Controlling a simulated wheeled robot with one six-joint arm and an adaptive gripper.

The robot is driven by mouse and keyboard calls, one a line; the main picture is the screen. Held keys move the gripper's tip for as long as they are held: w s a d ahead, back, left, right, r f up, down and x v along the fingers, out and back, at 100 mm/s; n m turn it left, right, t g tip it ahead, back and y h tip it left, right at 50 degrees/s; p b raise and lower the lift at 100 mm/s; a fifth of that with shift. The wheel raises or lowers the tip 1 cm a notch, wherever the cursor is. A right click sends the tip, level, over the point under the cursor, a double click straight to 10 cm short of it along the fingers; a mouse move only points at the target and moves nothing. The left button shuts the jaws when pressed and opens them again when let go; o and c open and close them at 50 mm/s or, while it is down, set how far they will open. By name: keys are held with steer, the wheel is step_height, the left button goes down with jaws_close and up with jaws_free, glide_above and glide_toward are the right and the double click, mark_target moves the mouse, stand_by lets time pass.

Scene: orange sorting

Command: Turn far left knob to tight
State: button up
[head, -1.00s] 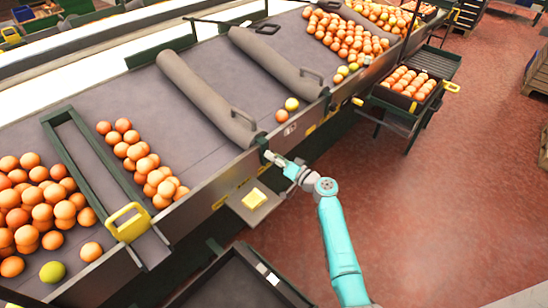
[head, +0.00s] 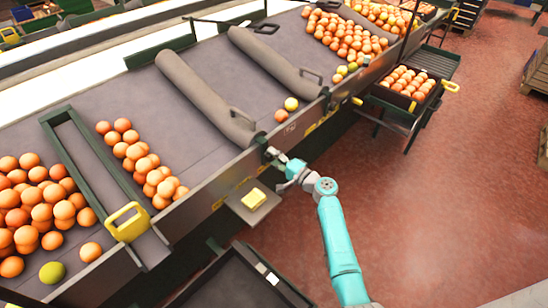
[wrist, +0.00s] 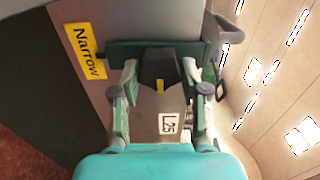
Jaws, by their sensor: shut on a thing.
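In the wrist view, a dark knob (wrist: 157,62) with a yellow pointer mark sits between the two fingers of my gripper (wrist: 160,76), which is shut on it. A yellow label reading "Narrow" (wrist: 86,51) is on the grey panel left of the knob. No label reading "tight" can be read. In the head view, my gripper (head: 272,154) is at the front side of the sorting conveyor (head: 215,180), beside the near end of a grey roller bar. The knob is too small and covered to make out there.
Grey roller bars (head: 205,97) cross the conveyor. Oranges (head: 140,160) lie on the belt at left. A yellow block (head: 254,198) sits on a small ledge below my gripper. A dark tray (head: 235,280) stands in front. The red floor (head: 420,210) at right is open.

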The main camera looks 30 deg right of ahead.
steer(key=shift+d+m, duration=0.1)
steer(key=shift+m, duration=0.2)
steer(key=o, duration=1.1)
steer(key=shift+o, duration=0.2)
steer(key=shift+s, duration=0.1)
steer(key=v, duration=1.1)
steer(key=shift+s, duration=0.35)
steer(key=shift+d, duration=0.2)
